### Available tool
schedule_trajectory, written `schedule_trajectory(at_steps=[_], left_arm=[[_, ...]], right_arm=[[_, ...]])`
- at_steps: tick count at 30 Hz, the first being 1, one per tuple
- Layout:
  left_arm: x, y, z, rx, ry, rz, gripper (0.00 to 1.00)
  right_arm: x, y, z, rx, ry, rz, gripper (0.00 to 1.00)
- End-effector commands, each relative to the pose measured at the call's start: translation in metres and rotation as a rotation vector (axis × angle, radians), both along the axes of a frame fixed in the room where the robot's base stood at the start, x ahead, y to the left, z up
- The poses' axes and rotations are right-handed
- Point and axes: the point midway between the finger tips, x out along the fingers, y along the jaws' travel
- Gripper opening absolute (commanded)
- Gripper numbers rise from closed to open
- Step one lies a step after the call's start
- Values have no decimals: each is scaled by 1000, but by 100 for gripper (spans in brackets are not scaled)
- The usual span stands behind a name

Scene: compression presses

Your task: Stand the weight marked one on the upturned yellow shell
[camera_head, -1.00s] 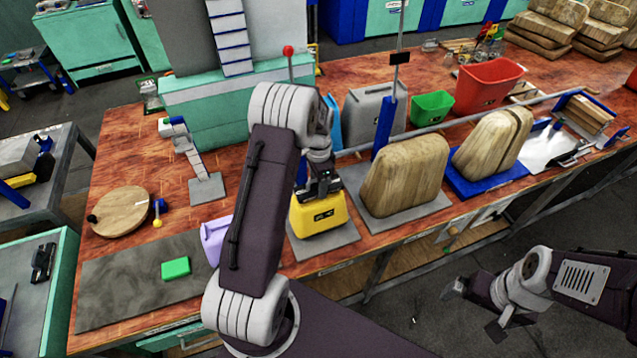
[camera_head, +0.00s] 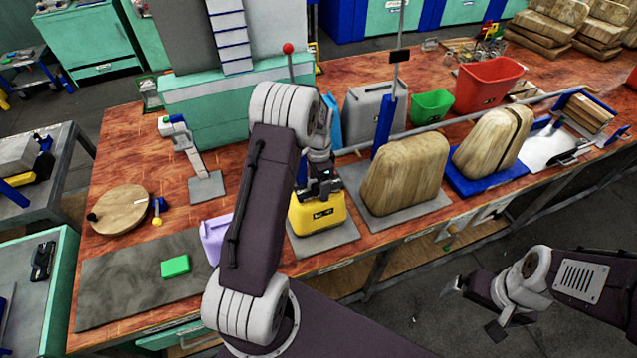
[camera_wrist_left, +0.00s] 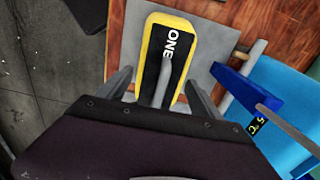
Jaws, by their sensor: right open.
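The upturned yellow shell (camera_head: 308,219) stands on a grey plate (camera_head: 338,237) at the front edge of the bench. In the left wrist view, a black top marked ONE, which I take as the weight (camera_wrist_left: 176,45), lies within the shell's yellow border (camera_wrist_left: 148,48). A grey upright handle rises from it. My left gripper (camera_wrist_left: 161,84) is open, one finger on each side of the handle, with gaps showing. In the head view my left gripper (camera_head: 321,185) is directly over the shell and hides most of the weight. My right gripper (camera_head: 473,309) is open and empty, away from the bench.
A wooden block (camera_head: 405,175) stands close to the right of the shell. A lilac container (camera_head: 213,238) is to its left, partly behind my arm. A green block (camera_head: 175,266) lies on a grey mat (camera_head: 120,290). Green (camera_head: 432,106) and red (camera_head: 487,85) tubs stand behind.

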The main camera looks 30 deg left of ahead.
Motion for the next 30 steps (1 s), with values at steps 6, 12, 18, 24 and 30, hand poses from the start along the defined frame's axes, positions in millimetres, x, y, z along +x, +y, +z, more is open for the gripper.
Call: schedule_trajectory(at_steps=[6,12,18,24,30], left_arm=[[0,0,15,0,-3,0,75],[0,0,61,2,-5,0,75],[-1,0,88,1,-2,0,75],[-1,-1,91,0,0,0,75],[-1,-1,91,0,0,0,75]], right_arm=[[0,0,-7,0,0,0,100],[0,0,-17,0,0,0,100],[0,0,-20,0,0,0,100],[0,0,-19,0,0,0,100],[0,0,-19,0,0,0,100]])
